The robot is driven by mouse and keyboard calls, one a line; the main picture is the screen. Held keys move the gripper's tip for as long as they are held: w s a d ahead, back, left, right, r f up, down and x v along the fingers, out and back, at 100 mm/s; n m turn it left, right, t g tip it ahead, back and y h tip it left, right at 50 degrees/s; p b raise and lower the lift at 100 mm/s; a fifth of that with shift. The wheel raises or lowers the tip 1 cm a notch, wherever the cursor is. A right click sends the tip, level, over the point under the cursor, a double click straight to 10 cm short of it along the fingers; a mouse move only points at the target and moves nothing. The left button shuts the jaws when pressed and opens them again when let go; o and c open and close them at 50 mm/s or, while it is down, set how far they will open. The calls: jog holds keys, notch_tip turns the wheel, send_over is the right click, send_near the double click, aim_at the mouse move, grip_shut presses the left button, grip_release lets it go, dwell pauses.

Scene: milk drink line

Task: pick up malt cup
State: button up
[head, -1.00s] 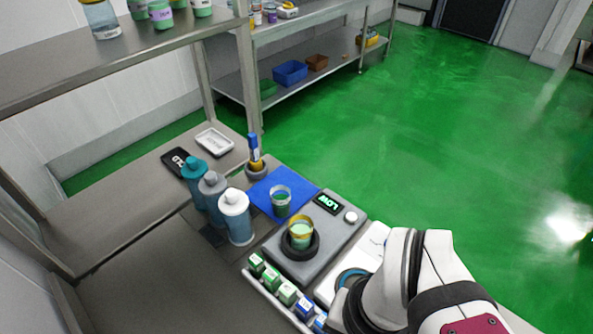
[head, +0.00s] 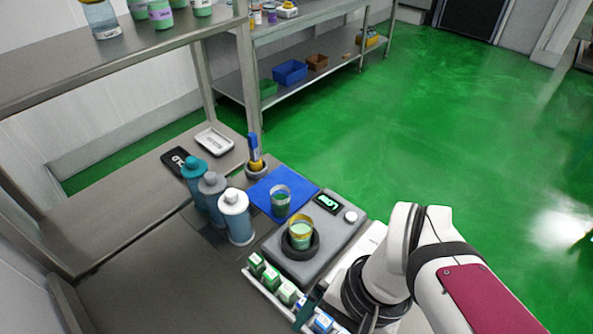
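A clear cup with green contents and a yellow rim (head: 301,233) stands upright in the dark ring on the grey device (head: 333,243). A second clear cup with green contents (head: 280,201) stands on the blue mat (head: 262,190). No label shows which one is the malt cup. A dark fingertip-like part of my gripper (head: 309,308) shows near the bottom edge, apart from both cups. The rest of the gripper is hidden or out of frame, so its opening is not visible.
Several pump bottles (head: 236,218) stand left of the device. A tray of small boxes (head: 287,293) lies in front of it. A holder with a blue-topped item (head: 256,166), a white tray (head: 214,141) and a black sign (head: 181,162) stand farther back.

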jog(key=w+f+m+y, duration=0.2)
jog(key=w+m+y, duration=0.35)
jog(key=w, duration=0.35)
jog(key=m+t+y, duration=0.4)
jog(key=m+t, duration=0.3)
jog(key=m, duration=0.4)
send_near(290, 227)
jog(key=d, duration=0.4)
jog(key=shift+h, duration=0.25)
jog(key=x, duration=1)
jog(key=f+x, duration=0.1)
jog(key=x, duration=0.4)
jog(key=shift+a, duration=0.1)
grip_shut()
